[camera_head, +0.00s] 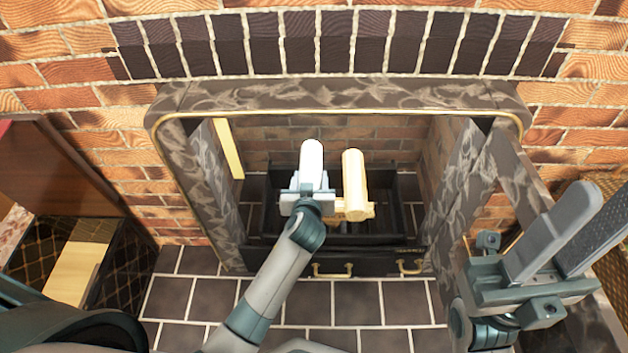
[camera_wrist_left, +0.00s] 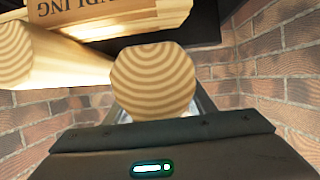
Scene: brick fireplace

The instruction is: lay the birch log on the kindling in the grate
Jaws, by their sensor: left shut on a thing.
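My left gripper (camera_head: 309,196) is inside the fireplace opening, shut on the birch log (camera_head: 312,158), whose white side points toward the back. The log's ringed end (camera_wrist_left: 152,80) faces the left wrist camera. The black grate (camera_head: 407,218) lies below and around it. Pale yellow wood, seemingly the kindling (camera_head: 355,180), sits just right of the gripper. In the left wrist view a wooden piece with lettering ending in "DLING" (camera_wrist_left: 110,18) is near the log. Contact between log and kindling cannot be told. My right gripper (camera_head: 572,232) is open and empty at the right.
The stone surround (camera_head: 335,97) frames the opening, with brick walls inside. A black drawer front with brass handles (camera_head: 333,270) is below the grate. A wicker basket (camera_head: 570,200) stands at the right, and a dark box (camera_head: 118,265) at the left. Tiled floor (camera_head: 385,303) in front is partly clear.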

